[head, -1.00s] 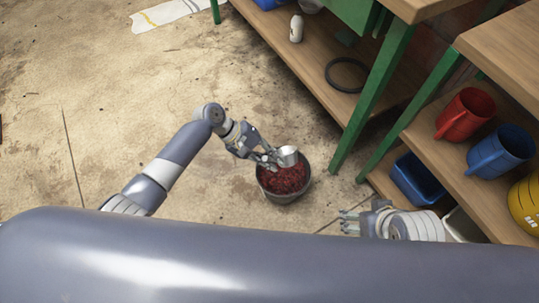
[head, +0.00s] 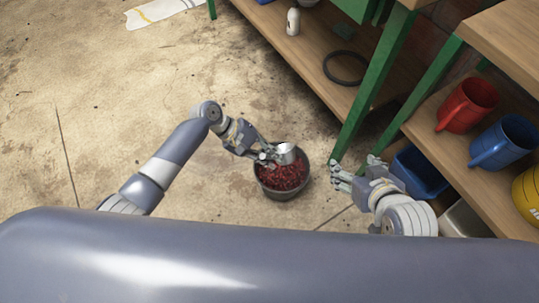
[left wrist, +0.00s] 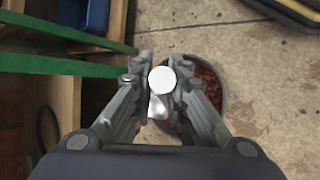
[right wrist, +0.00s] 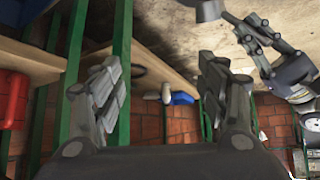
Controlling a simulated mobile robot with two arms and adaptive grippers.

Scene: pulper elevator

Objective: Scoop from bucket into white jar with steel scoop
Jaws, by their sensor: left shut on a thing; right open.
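A steel scoop (head: 285,153) is held in my left gripper (head: 266,157), over the far part of a grey bucket (head: 278,195). The bucket stands on the floor and holds red, berry-like contents. The left wrist view shows the scoop (left wrist: 160,106) between the two fingers, with the bucket (left wrist: 224,84) behind; what lies in the scoop cannot be made out. My right gripper (head: 352,174) is open and empty, to the right of the bucket. A small white jar-like object (head: 293,22) stands on the low wooden shelf; it may be the jar.
Green table legs (head: 375,85) rise right of the bucket. A blue bin (head: 420,172) is close to my right gripper. Red (head: 467,103) and blue (head: 503,143) jugs stand on the right shelf. A black ring (head: 346,68) lies on the low shelf. Floor left of the bucket is clear.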

